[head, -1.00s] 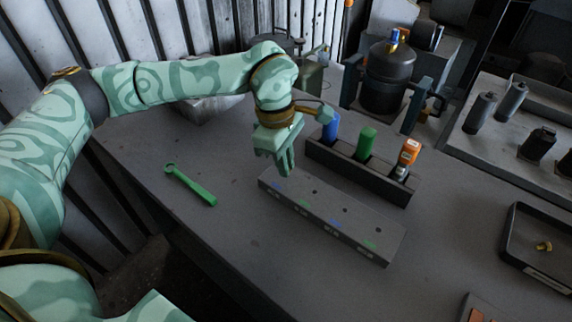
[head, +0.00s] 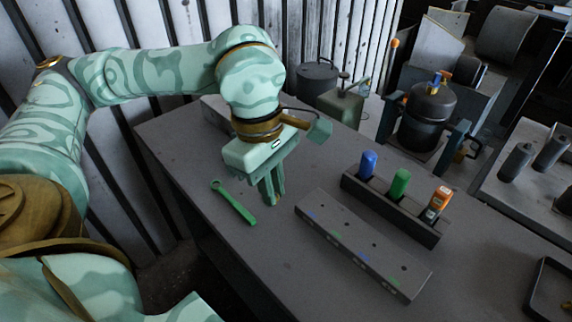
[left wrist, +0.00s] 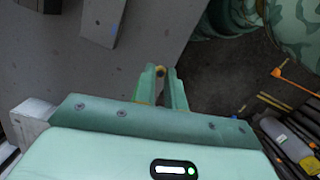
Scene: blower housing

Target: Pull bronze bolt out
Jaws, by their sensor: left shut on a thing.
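My left gripper (head: 270,200) is shut with its fingers pointing down, left of the grey block (head: 360,245) and clear of it. In the left wrist view, a small bronze end, which looks like the bronze bolt (left wrist: 159,71), shows between the fingertips (left wrist: 161,76); the fingers hide most of it. The grey block has a row of small dark holes and blue and green marks. The dark blower housing (head: 426,108) stands at the back right with small blue and orange parts on top. My right gripper is out of view.
A green wrench (head: 233,203) lies just left of my left gripper. A dark rack (head: 400,214) behind the block holds blue, green and orange items. A dark tray (head: 541,290) sits at the right edge. The table's front left edge is close to the wrench.

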